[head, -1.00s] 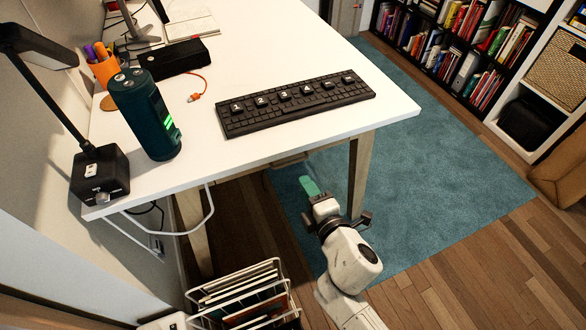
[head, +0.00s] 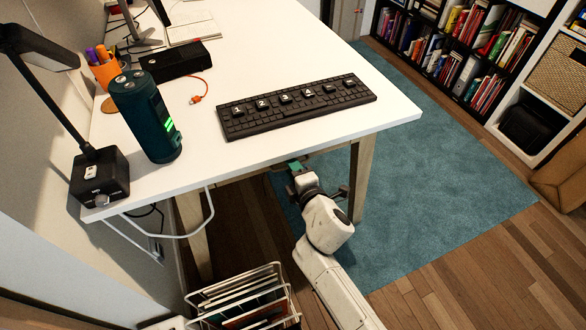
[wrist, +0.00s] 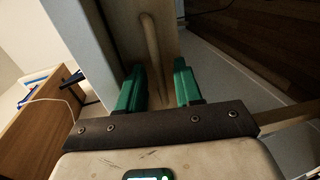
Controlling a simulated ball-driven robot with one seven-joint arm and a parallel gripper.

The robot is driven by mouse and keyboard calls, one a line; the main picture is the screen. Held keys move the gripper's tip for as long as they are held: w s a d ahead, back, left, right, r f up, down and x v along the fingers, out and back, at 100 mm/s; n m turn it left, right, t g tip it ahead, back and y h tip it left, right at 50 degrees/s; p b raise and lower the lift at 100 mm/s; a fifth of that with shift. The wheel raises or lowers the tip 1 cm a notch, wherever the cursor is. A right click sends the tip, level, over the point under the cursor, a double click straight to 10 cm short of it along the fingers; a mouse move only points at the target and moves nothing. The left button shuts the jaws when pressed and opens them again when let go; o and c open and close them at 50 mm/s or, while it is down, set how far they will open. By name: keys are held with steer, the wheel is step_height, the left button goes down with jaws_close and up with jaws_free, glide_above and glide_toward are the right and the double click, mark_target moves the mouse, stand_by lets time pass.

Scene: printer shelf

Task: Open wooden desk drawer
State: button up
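My gripper (head: 297,168) is at the front edge of the white desk (head: 290,147), just below the top. In the wrist view, its two green fingers (wrist: 160,78) are apart, with a gap between them. A curved, bar-like handle (wrist: 150,40) on a pale drawer front (wrist: 128,32) runs down toward this gap. The handle's lower end lies between the fingers. I cannot tell whether either finger touches it. In the head view, the desk top and my gripper hide most of the drawer front.
A black keyboard (head: 295,104) and a dark green cylinder (head: 146,115) stand on the desk. A wire rack (head: 240,297) with files is on the floor left of my arm. A desk leg (head: 361,178) is close on the right. The blue rug (head: 440,190) is clear.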

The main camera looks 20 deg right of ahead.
steer(key=shift+c, duration=0.5)
jaws_close()
stand_by(0.8)
